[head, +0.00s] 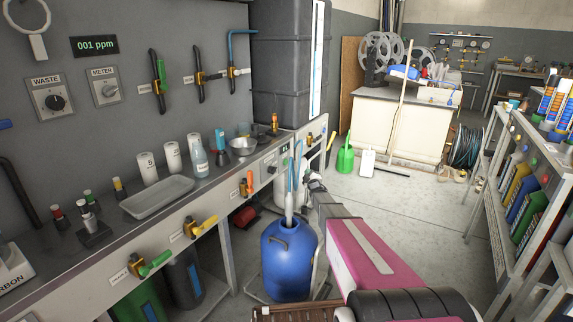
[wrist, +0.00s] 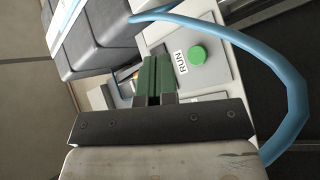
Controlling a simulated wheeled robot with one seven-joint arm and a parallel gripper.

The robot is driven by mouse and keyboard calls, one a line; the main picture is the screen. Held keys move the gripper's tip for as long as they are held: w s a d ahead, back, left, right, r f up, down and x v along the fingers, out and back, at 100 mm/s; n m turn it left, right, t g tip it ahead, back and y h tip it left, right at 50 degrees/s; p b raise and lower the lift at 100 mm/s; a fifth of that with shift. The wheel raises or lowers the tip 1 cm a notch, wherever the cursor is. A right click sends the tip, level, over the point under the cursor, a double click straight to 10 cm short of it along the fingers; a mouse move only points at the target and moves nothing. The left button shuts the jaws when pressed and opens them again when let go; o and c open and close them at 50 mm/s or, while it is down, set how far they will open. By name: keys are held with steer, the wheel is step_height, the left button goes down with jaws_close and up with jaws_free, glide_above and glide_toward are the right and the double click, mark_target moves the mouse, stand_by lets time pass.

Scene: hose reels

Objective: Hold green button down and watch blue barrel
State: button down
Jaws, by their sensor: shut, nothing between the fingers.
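The green button (wrist: 197,55) shows in the wrist view on a light panel, beside a label reading RUN. My gripper (wrist: 154,62) has its green fingers together and empty, to the left of the button and apart from it in the picture. I cannot tell the gap in depth. In the head view my gripper (head: 311,178) is near the far end of the bench, above and right of the blue barrel. The blue barrel (head: 287,268) stands upright on the floor with a pale tube going into its top. I cannot make out the button in the head view.
A blue hose (wrist: 296,95) arcs around the right of the panel in the wrist view. The dark tank (head: 283,65) stands at the bench's far end. A green watering can (head: 345,160) is on the floor beyond my gripper. A shelf (head: 520,150) is at right; floor between is mostly clear.

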mark_target(286, 162)
steer(key=shift+w+a+r+n+t+y, duration=0.1)
steer(key=shift+w+r+n+t+y, duration=0.1)
steer(key=shift+w+n+t+y, duration=0.55)
steer(key=shift+w+a+r+n+t+y, duration=0.15)
steer(key=shift+w+n+t+y, duration=0.3)
steer(key=shift+w+n+y, duration=0.5)
steer(key=shift+s, duration=0.15)
steer(key=w+a, duration=0.5)
steer(key=a, duration=0.2)
steer(key=shift+w+a, duration=0.1)
steer(key=shift+w, duration=0.1)
stand_by(1.2)
steer(key=shift+w+a, duration=0.1)
steer(key=shift+a, duration=0.1)
steer(key=shift+w+a, duration=0.35)
steer(key=shift+a, duration=0.1)
stand_by(3.4)
